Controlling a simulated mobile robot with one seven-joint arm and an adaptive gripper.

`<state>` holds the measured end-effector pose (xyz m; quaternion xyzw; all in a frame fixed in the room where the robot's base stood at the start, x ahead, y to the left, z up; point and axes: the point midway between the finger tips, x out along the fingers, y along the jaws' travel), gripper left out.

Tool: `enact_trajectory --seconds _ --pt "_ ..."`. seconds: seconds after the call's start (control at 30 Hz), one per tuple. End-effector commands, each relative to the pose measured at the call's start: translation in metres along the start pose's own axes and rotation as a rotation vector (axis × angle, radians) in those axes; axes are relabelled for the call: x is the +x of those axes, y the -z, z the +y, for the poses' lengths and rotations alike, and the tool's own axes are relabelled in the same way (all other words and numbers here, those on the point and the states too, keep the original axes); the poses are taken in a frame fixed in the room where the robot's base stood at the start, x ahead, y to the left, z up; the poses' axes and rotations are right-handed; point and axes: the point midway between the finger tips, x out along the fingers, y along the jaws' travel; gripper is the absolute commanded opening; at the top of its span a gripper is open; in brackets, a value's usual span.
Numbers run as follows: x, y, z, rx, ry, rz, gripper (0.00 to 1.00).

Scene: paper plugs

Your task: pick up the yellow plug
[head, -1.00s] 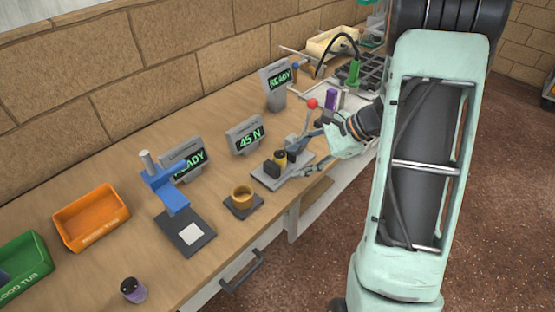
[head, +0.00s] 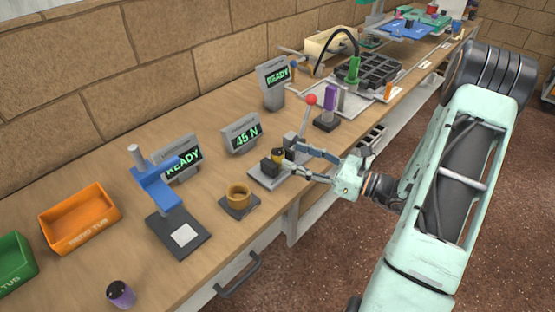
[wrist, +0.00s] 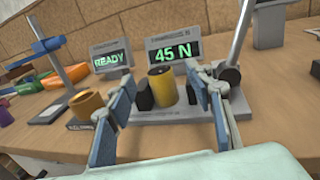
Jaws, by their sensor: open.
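The yellow plug (head: 278,156) is a small yellow cylinder with a dark top, held upright between the dark jaws of a grey fixture (head: 262,181). In the wrist view the yellow plug (wrist: 161,86) stands centred between my fingers, below the 45 N display. My gripper (head: 300,162) is open, coming in from the right, with its blue-grey fingertips close to the fixture. In the wrist view my gripper (wrist: 160,95) has one finger on either side of the plug, with gaps showing. I cannot tell exactly how far the fingertips reach along the plug.
A red-knobbed lever (head: 311,100) rises behind the fixture. The 45 N display (head: 242,134) stands behind it. An ochre ring-shaped cup (head: 238,196) sits left on a dark pad. A purple block (head: 330,101) stands to the right. A purple cylinder (head: 121,294) stands near the front edge.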

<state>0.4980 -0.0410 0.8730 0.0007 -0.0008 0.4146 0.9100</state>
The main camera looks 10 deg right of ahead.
Motion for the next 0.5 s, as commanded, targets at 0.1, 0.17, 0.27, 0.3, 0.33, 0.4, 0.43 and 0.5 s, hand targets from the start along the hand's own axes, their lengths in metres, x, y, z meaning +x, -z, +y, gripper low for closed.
enact_trajectory --seconds 0.1,0.17,0.27,0.3,0.33,0.4,0.43,0.5 --pt "0.008 0.001 0.001 0.000 -0.002 0.001 0.48" --pt "0.014 0.002 0.002 0.000 -0.003 0.001 0.48" --pt "0.029 0.005 0.004 0.000 -0.005 0.001 0.48" --pt "0.035 0.006 0.004 0.000 -0.005 0.001 0.48" --pt "0.040 0.007 0.005 0.000 -0.005 0.001 0.48" --pt "0.049 0.006 0.004 -0.001 -0.004 0.002 0.48" --pt "0.052 0.006 0.004 -0.001 -0.004 0.002 0.48" --pt "0.056 0.006 0.004 -0.001 -0.001 0.001 0.48"
